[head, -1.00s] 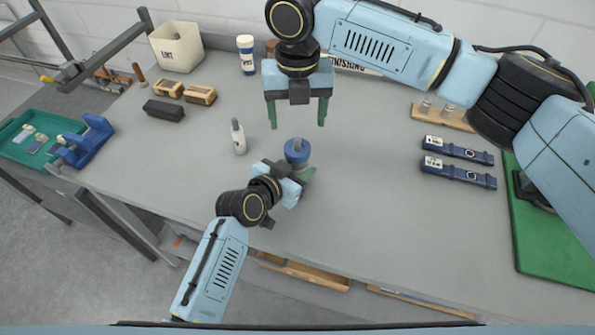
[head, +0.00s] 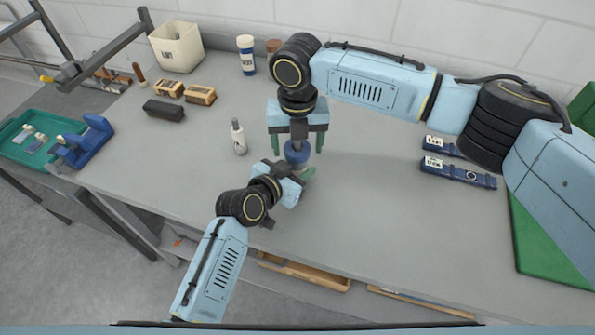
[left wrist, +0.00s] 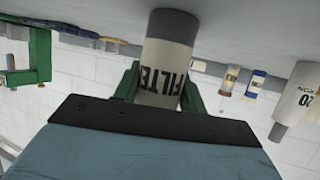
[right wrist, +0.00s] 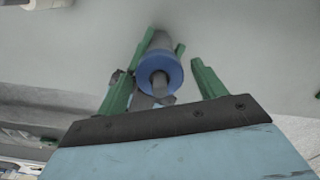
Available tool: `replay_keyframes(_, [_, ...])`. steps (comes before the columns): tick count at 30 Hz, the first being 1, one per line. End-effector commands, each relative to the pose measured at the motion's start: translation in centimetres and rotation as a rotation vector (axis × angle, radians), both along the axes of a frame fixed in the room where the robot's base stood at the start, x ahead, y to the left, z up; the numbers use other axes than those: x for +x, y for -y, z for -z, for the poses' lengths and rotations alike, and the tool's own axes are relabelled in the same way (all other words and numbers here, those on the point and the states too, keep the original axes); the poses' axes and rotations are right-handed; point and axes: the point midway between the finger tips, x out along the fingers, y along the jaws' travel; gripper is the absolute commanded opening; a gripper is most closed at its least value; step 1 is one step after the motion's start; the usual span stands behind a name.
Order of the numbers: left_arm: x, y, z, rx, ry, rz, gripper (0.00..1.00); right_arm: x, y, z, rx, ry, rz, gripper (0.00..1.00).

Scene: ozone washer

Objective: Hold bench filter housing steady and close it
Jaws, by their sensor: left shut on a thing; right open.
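The filter housing (left wrist: 165,62) is a pale cylinder with dark lettering, standing on the bench. Its round blue cap (head: 297,153) has a small grey knob on top; whether the cap is fully seated cannot be told. My left gripper (head: 305,178) is shut on the housing body below the cap, with a green finger on each side in the left wrist view (left wrist: 160,85). My right gripper (head: 298,147) comes from above, open, its green fingers on either side of the cap. In the right wrist view (right wrist: 165,75) gaps show between fingers and cap (right wrist: 160,72).
A white bottle (head: 238,138) stands just left of the housing. A dark block (head: 163,110) and white bin (head: 177,47) are at back left. The front middle is clear.

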Motion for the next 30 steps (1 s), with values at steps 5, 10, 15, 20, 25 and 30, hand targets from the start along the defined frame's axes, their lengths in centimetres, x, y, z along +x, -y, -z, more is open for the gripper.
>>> replay_keyframes(5, [-0.03,-0.02,0.09,0.001,-0.002,0.0,0.0,-0.01,-0.01,0.0,0.0,0.0,0.0,0.6])
replay_keyframes(10, [-0.03,-0.02,0.09,0.001,-0.002,0.0,0.0,-0.01,0.0,-0.01,0.0,-0.001,0.0,0.38])
replay_keyframes(15, [-0.03,-0.03,0.09,0.001,-0.002,0.0,0.0,-0.01,0.01,-0.02,0.0,-0.001,0.002,0.23])
replay_keyframes(20, [-0.03,-0.04,0.09,0.001,-0.002,0.0,0.0,-0.07,-0.03,0.04,0.002,-0.003,0.101,0.23])
replay_keyframes(25, [-0.02,-0.05,0.09,0.0,-0.002,0.0,0.0,-0.11,-0.02,0.1,0.002,-0.004,0.409,0.23])
replay_keyframes(30, [-0.02,-0.06,0.1,0.001,-0.002,-0.001,0.0,-0.11,0.01,0.09,0.0,-0.003,0.748,0.23])
